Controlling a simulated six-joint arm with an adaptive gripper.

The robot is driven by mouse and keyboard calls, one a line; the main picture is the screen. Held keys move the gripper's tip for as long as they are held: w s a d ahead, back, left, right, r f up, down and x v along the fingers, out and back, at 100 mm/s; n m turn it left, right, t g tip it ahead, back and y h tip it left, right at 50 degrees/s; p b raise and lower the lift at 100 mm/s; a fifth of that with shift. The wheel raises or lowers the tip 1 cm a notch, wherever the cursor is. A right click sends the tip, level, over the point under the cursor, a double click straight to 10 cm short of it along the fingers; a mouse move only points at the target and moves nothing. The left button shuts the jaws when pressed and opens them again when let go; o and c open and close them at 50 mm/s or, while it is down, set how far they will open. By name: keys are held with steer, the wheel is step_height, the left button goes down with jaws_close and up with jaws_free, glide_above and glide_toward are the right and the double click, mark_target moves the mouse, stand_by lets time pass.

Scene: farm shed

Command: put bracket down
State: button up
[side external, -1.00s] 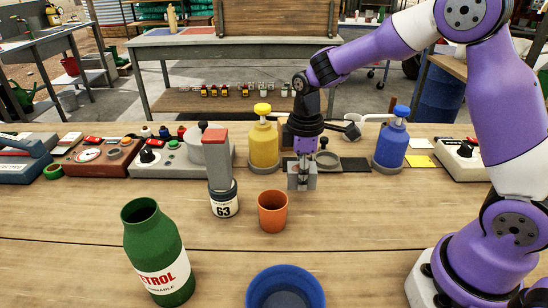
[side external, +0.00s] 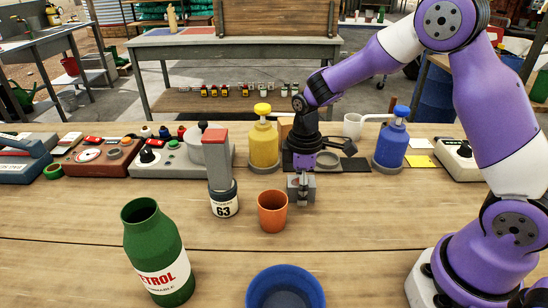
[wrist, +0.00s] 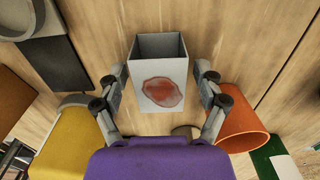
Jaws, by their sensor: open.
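The bracket (side external: 308,190) is a small light-grey metal piece, upright on or very near the wooden table, just right of the orange cup (side external: 272,211). In the wrist view the bracket (wrist: 160,90) looks like an open box shape with a rusty red patch on its near face. My gripper (side external: 301,180) is over it, pointing down. In the wrist view my gripper's fingers (wrist: 162,74) stand open on either side of the bracket, with a small gap at each side. The bracket's underside is hidden.
The orange cup also shows close to the right finger in the wrist view (wrist: 241,120). A yellow bottle (side external: 264,143) and a blue bottle (side external: 391,146) stand behind. A grey-and-red block (side external: 217,160) rests on a jar (side external: 224,201). A green petrol bottle (side external: 158,250) and blue bowl (side external: 285,292) are in front.

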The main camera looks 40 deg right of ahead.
step_height(320, 180, up, 12)
steer(key=s+r+m+t, duration=0.2)
steer(key=s+m, duration=0.2)
steer(key=s, duration=0.2)
steer(key=s+a+r+m+t, duration=0.1)
steer(key=s+r+m+t, duration=0.1)
steer(key=s+m, duration=0.3)
steer(key=shift+s+r+t, duration=0.4)
steer(key=shift+s+t, duration=0.4)
steer(key=shift+s, duration=0.35)
